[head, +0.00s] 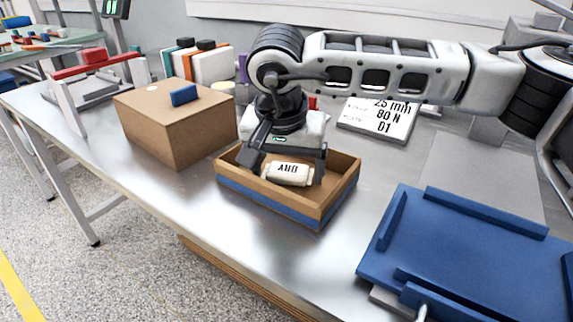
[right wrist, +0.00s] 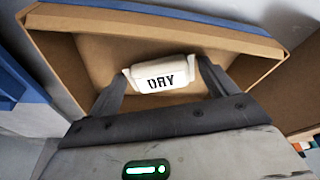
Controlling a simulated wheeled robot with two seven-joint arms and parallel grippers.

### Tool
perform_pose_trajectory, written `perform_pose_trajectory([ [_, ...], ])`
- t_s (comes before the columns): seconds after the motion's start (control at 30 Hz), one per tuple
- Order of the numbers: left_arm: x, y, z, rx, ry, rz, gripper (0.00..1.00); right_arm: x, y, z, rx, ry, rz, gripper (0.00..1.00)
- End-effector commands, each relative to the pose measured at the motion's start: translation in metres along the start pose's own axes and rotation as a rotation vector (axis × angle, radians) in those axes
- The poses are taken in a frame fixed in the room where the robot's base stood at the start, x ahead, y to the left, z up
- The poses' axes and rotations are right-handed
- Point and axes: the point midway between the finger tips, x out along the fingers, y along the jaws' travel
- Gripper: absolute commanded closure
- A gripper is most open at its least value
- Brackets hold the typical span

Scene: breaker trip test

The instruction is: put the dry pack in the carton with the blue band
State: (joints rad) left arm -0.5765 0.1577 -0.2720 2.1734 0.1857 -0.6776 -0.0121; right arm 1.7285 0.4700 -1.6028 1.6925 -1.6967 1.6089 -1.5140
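The dry pack (head: 288,174), a small white pack marked DRY, is inside the open brown carton with the blue band (head: 262,207). It also shows in the right wrist view (right wrist: 161,76), with the carton's walls (right wrist: 62,62) around it. My right gripper (head: 290,172) reaches down into the carton from above. Its two fingers (right wrist: 163,72) are at the two ends of the pack and look to be against them. Whether the pack rests on the carton floor cannot be told. My left gripper is not in view.
A closed brown box (head: 175,128) with a small blue block (head: 184,95) on top stands left of the carton. A blue tray (head: 470,255) lies at the right. A sign (head: 380,117) lies behind. Bare metal table (head: 180,205) shows in front of the box.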

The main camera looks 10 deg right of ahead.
Motion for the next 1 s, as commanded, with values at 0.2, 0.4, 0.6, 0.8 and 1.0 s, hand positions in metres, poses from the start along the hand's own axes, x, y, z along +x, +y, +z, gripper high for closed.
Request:
perform_pose_trajectory([
  [0.2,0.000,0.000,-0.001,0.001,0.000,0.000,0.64,-0.001,0.000,0.000,0.000,0.000,0.000,0.15],
  [0.4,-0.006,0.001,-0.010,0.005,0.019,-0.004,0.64,-0.019,-0.001,-0.002,0.000,0.001,-0.002,0.15],
  [0.6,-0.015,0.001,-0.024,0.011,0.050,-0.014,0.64,-0.064,-0.001,-0.002,0.000,0.003,-0.004,0.15],
  [0.8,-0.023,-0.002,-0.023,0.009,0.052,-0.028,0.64,-0.102,-0.001,-0.002,-0.001,0.002,-0.002,0.15],
  [1.0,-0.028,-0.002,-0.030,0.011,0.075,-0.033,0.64,-0.122,0.000,-0.001,-0.001,0.000,0.000,0.15],
])
